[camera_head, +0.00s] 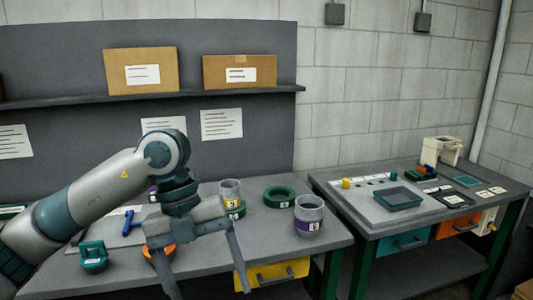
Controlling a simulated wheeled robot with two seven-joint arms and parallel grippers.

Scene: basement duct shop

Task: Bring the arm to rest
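My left arm comes in from the left over the near bench. Its gripper (207,284) points down in front of the bench's front side, with its two fingers spread wide apart and nothing between them. The gripper partly hides an orange ring-like part (151,256) on the bench. My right arm and gripper are not in view.
On the grey bench (290,254) are a teal part (93,257), a blue tool (131,222), a yellow-labelled cylinder (230,192), a green ring (279,196) and a purple-banded cylinder (308,216). A yellow drawer (272,274) sits below. A second bench at right holds a teal tray (398,197).

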